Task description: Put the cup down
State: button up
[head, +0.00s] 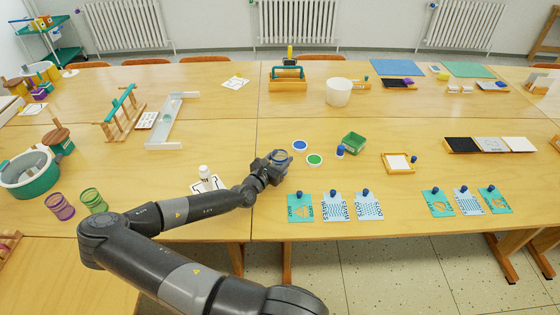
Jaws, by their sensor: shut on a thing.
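I cannot tell whether the cup touches the table.
A green box (354,143) and a blue-capped bottle (340,151) are right of the discs. A white bottle (206,175) stands beside my forearm. Several cards lie along the front edge.

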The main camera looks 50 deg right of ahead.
jog(key=shift+f, duration=0.45)
jog(key=shift+f, duration=0.1)
jog(key=o, duration=0.9)
jog(key=shift+o, duration=0.2)
jog(key=a, duration=0.4)
jog(key=s+a, duration=0.1)
jog(key=a, duration=0.3)
jog(key=s+a, duration=0.1)
jog(key=a, duration=0.3)
jog(key=shift+d, duration=0.15)
